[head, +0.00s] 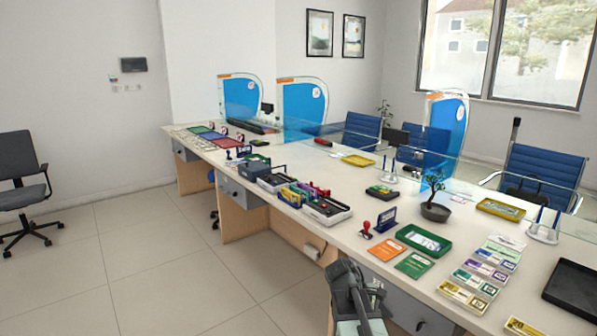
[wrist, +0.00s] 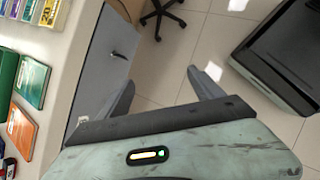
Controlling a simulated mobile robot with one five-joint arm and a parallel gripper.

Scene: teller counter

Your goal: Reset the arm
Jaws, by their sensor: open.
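My gripper (wrist: 161,80) shows in the wrist view with its two dark fingers spread apart. Nothing is between them; tiled floor shows behind. It hangs beside the counter, next to a grey drawer front (wrist: 108,58), and I see no contact. In the head view my arm (head: 356,298) is folded low at the bottom middle, in front of the counter (head: 335,222). The fingers cannot be made out there.
The counter holds a green tray (head: 424,240), orange booklet (head: 388,255), green booklet (head: 415,265), red-handled stamp (head: 366,230), potted plant (head: 435,211) and several banknote bundles. A black tray (head: 574,290) lies at right. Open floor (head: 130,245) is left; an office chair (head: 22,180) stands there.

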